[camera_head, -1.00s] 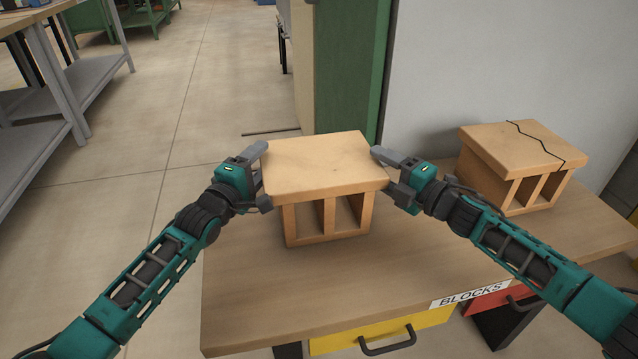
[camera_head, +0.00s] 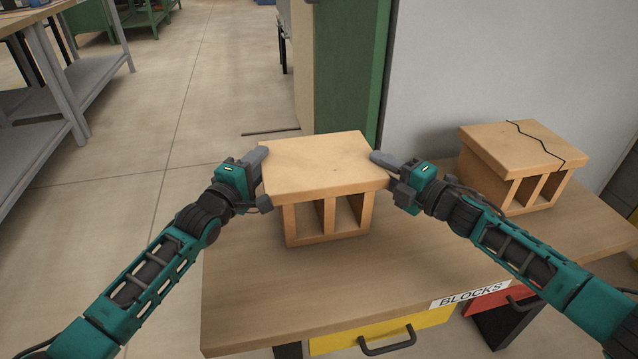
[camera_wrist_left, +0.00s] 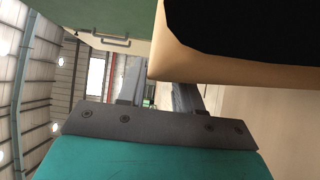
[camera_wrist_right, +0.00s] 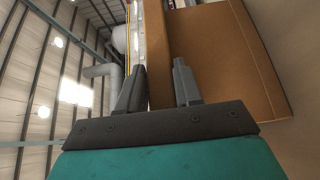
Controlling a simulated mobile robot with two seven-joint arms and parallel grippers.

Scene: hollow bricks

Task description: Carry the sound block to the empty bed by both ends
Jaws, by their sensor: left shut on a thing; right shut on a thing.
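The sound block (camera_head: 318,165), a tan hollow brick with a smooth, uncracked top and two openings in its front, is upright at the left part of the table. I cannot tell if its underside touches the tabletop. My left gripper (camera_head: 262,165) is shut on the left end of its top slab. My right gripper (camera_head: 382,169) is shut on the right end. In the right wrist view the block (camera_wrist_right: 230,60) has its slab edge between the fingers. In the left wrist view the block's edge (camera_wrist_left: 230,75) lies close against the fingers. No empty bed is recognisable.
A second block (camera_head: 510,148) with a black crack line across its top stands on the table's (camera_head: 420,250) right part, near the wall. A BLOCKS label (camera_head: 469,295) and a yellow drawer (camera_head: 385,332) are at the front edge. Open floor (camera_head: 120,210) lies left.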

